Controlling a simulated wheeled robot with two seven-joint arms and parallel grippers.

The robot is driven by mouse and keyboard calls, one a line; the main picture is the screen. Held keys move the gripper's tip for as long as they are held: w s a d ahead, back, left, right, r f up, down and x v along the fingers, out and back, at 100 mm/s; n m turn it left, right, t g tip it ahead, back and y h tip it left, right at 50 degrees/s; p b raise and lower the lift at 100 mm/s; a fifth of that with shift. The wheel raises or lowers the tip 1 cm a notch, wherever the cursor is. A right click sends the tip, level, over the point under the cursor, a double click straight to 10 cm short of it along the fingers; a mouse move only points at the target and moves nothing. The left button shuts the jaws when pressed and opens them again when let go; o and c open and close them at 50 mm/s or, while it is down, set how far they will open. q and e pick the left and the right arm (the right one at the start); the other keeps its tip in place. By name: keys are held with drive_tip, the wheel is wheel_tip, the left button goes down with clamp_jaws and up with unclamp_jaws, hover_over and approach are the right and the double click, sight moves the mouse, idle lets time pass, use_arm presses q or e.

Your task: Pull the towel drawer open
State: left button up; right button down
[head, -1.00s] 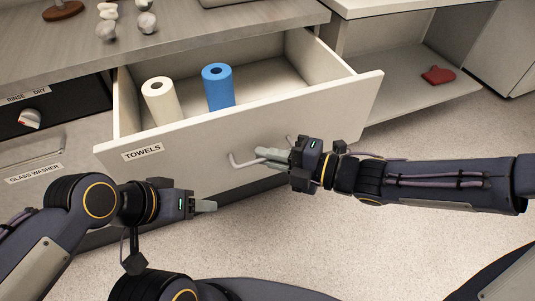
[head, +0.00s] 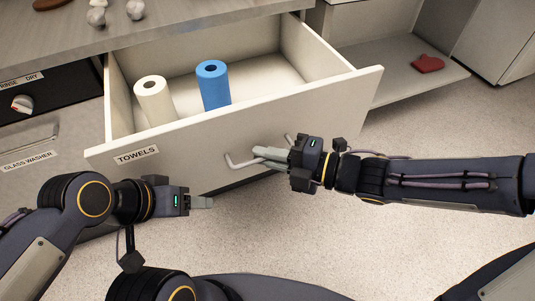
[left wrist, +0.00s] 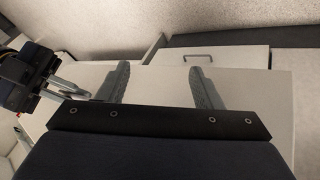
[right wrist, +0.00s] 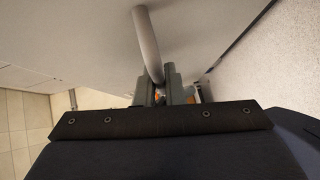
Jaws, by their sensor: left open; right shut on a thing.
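The towel drawer (head: 200,158), with a "TOWELS" label on its front, stands well out of the counter. A white paper roll (head: 155,101) and a blue roll (head: 214,87) stand upright in it. My right gripper (head: 268,155) is shut on the drawer's bar handle (head: 240,163). In the right wrist view the handle (right wrist: 147,45) runs between the fingers (right wrist: 162,88). My left gripper (head: 205,202) is apart from the drawer, below and in front of its left part. In the left wrist view its two fingers (left wrist: 160,85) are spread and empty.
A counter top (head: 180,28) lies above the drawer. The glass washer (head: 30,145) is at the left. A red cloth-like item (head: 428,64) lies on an open low shelf (head: 385,75) at the right. Clear floor (head: 400,240) lies in front.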

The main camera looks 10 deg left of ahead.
drive_tip(key=c, duration=1.5)
unclamp_jaws()
drive_tip(key=shift+c, duration=0.2)
drive_tip(key=p+v, duration=0.2)
drive_tip(key=v, duration=0.6)
drive_tip(key=shift+p, duration=0.3)
drive_tip(key=shift+a, duration=0.1)
